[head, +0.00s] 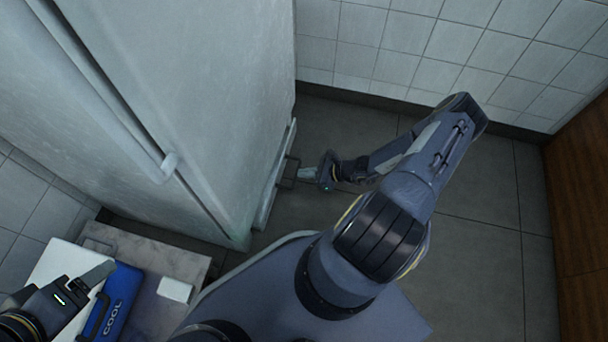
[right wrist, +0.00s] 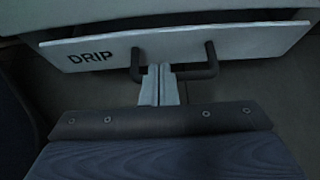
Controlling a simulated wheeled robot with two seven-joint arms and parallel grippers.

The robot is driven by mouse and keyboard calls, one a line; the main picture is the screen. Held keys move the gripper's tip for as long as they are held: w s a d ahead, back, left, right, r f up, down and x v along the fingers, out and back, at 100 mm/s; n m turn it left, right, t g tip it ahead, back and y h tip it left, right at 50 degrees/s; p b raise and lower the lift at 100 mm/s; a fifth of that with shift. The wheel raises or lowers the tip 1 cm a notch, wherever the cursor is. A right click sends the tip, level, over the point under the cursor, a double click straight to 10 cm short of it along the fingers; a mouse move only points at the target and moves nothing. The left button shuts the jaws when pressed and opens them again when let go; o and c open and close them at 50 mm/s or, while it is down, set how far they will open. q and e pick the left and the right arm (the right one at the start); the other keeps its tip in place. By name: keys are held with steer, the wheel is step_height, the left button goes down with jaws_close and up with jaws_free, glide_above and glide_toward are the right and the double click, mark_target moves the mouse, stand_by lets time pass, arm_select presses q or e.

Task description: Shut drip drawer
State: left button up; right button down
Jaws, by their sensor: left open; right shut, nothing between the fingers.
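The drip drawer (right wrist: 112,50) is a pale panel marked DRIP with a dark bar handle (right wrist: 197,73). In the head view the drawer (head: 272,178) sits low on the fridge's right side, standing out a little from it. My right gripper (head: 302,173) is shut and empty, its fingertips at the handle. In the right wrist view the shut fingers (right wrist: 159,72) lie between the handle's two posts; whether they touch it I cannot tell. My left gripper (head: 110,270) is open, far from the drawer, over the blue COOL pack at lower left.
The large pale fridge (head: 230,90) fills the upper left. A blue COOL pack (head: 122,300) and a small white block (head: 175,290) lie on a pale top (head: 160,255) at lower left. The grey tiled floor (head: 490,220) is clear at right, beside a wooden panel (head: 580,190).

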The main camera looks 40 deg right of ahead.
mark_target(277, 170)
steer(key=b+x, duration=0.2)
steer(key=x, duration=0.5)
steer(key=shift+w+a+f+b, duration=0.1)
steer(key=shift+f+b, duration=0.05)
steer(key=shift+b, duration=0.25)
steer(key=w+a+p, duration=0.1)
steer(key=w+a, duration=0.2)
steer(key=shift+w+p, duration=0.2)
steer(key=shift+p, duration=0.15)
steer(key=shift+w+a, duration=0.15)
steer(key=shift+w, duration=0.1)
steer(key=shift+r, duration=0.25)
